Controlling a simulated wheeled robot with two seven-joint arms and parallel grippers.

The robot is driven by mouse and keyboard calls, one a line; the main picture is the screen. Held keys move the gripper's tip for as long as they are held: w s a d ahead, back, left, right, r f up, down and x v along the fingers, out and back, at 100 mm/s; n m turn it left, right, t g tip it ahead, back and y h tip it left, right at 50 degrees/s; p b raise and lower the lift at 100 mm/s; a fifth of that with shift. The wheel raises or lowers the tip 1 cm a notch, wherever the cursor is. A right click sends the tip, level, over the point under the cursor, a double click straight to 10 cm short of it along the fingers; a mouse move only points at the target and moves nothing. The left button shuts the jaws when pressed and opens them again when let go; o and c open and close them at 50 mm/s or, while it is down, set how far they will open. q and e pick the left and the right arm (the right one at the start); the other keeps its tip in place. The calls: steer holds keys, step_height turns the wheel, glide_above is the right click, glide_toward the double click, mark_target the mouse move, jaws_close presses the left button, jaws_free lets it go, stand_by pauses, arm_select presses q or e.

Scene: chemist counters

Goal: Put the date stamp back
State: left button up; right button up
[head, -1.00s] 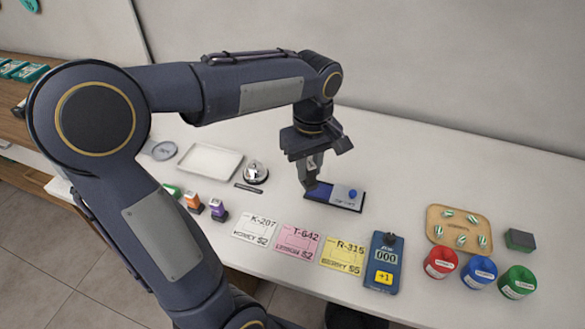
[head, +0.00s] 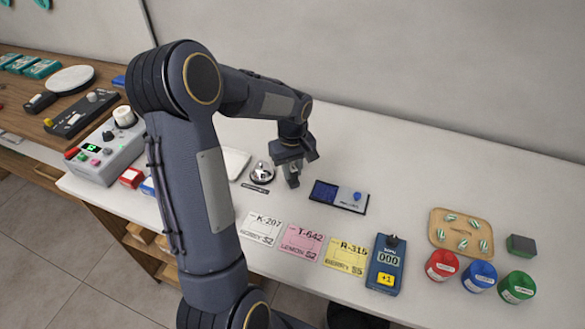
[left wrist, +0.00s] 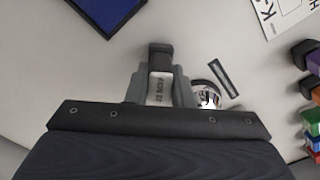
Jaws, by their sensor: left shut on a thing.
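My left gripper (head: 292,180) is shut on the date stamp, and it also shows in the left wrist view (left wrist: 160,95). There the date stamp (left wrist: 160,86) is a small pale block with a dark end and a printed label, between the fingers. The gripper hangs over the white counter, between the silver bell (head: 262,173) and the ink pad (head: 326,192), apart from both. The ink pad has a blue half and a grey half with a blue knob. My right gripper is not in view.
Three cards, white (head: 260,227), pink (head: 300,241) and yellow (head: 345,256), lie along the front. A blue counter device (head: 386,268) and several coloured jars stand at right. In the left wrist view, coloured stamps (left wrist: 313,92) line the right edge.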

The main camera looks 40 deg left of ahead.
arm_select(q)
steer(key=shift+f, duration=0.2)
steer(key=o, duration=0.8)
